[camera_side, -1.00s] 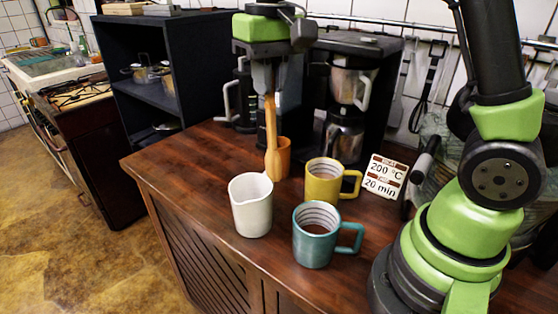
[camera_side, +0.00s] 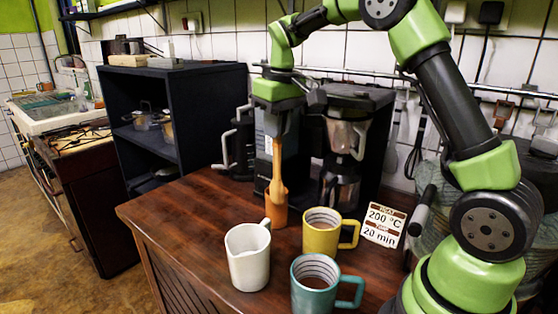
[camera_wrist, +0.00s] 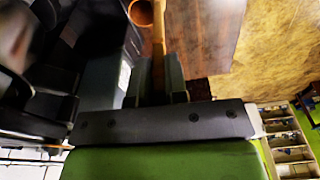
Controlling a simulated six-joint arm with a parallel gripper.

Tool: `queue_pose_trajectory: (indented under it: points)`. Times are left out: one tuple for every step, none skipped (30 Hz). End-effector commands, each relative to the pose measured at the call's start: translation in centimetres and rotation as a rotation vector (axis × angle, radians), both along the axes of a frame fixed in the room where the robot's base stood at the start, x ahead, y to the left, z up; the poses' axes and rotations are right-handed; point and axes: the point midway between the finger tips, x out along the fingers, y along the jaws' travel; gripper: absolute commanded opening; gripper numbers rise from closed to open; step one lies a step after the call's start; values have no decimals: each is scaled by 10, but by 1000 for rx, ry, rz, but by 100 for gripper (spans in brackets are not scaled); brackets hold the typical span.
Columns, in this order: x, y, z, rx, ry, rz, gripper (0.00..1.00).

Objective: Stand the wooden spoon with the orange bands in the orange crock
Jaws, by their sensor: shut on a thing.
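The wooden spoon (camera_side: 277,170) hangs upright, bowl end down, from my gripper (camera_side: 277,127), which is shut on its upper part. I cannot make out the orange bands. The orange crock (camera_side: 275,216) stands on the wooden counter. In the side view the spoon's bowl overlaps the crock's upper part and hides some of its rim. In the wrist view the spoon (camera_wrist: 158,45) runs up between the fingers (camera_wrist: 158,80), and the crock (camera_wrist: 141,12) is at the top edge, just left of it. I cannot tell whether the spoon's tip is inside the crock or in front of it.
A white jug (camera_side: 248,258), a yellow mug (camera_side: 321,236) and a teal mug (camera_side: 314,288) stand in front of the crock. A coffee machine (camera_side: 345,140) is behind, and a sign (camera_side: 383,224) is at right. The counter's left part (camera_side: 180,210) is clear.

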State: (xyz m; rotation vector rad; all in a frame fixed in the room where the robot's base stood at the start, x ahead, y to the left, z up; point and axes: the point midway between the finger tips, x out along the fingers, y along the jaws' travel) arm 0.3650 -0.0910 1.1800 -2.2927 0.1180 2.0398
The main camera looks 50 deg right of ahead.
Motion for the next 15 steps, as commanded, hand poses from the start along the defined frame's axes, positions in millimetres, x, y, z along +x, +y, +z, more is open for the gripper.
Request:
queue_pose_trajectory:
  points:
    - [5,-4,10,-6,-16,-21,0]
    - [8,-6,15,-9,-23,-33,0]
    - [10,-8,22,-13,-32,-48,0]
    - [12,-13,28,-18,-44,-67,0]
    - [13,-16,34,-22,-55,-84,0]
    - [14,-20,40,-28,-66,-103,0]
    - [15,-23,44,-33,-74,-116,0]
    - [15,-24,48,-35,-81,-126,0]
    - [15,-27,52,-41,-87,-138,0]
    - [16,-28,54,-42,-91,-145,0]
    - [16,-29,55,-44,-94,-150,0]
    - [16,-29,57,-44,-96,-155,0]
    - [16,-30,58,-45,-97,-158,0]
    - [16,-30,58,-46,-97,-159,0]
    - [16,-30,58,-46,-97,-159,0]
